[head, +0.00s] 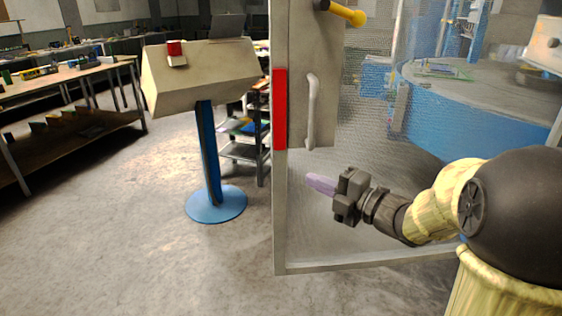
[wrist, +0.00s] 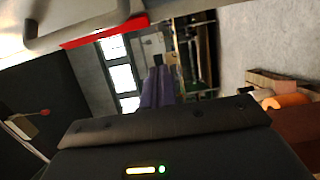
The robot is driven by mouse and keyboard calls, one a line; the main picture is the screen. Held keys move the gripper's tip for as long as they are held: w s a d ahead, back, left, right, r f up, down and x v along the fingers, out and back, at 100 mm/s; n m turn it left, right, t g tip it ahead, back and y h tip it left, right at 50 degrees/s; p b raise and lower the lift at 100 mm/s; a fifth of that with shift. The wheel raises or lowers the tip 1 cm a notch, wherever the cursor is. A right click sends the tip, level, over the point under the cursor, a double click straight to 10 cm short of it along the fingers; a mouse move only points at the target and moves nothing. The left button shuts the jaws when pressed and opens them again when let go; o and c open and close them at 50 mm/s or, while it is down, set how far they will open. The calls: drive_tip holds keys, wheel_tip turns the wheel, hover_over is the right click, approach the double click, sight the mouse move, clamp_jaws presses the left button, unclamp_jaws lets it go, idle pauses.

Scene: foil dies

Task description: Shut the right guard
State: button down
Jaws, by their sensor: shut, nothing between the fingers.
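The guard (head: 279,215) is a grey-framed mesh door in the middle of the head view. It has a red strip (head: 280,110) on its left edge, a pale upright handle (head: 312,110) and a yellow knob (head: 348,14) above. I cannot tell how far it stands from its closed place. My gripper (head: 312,183) is shut and empty, with purple fingers pointing left, below the handle and apart from it in the picture. In the wrist view the shut fingers (wrist: 158,86) are at the centre. The red strip (wrist: 105,32) and the handle (wrist: 75,20) show at upper left.
Behind the mesh stands a round blue machine table (head: 485,82). Left of the guard is a beige control box (head: 200,75) with a red button on a blue post (head: 208,155). A workbench (head: 70,80) is at far left. The floor between is clear.

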sight(281, 158)
drive_tip(key=x, duration=0.4)
drive_tip(key=w+d+x, duration=0.1)
drive_tip(key=x, duration=0.7)
drive_tip(key=shift+w+d+p, duration=0.15)
drive_tip(key=shift+w+p, duration=0.15)
drive_tip(key=shift+w, duration=0.6)
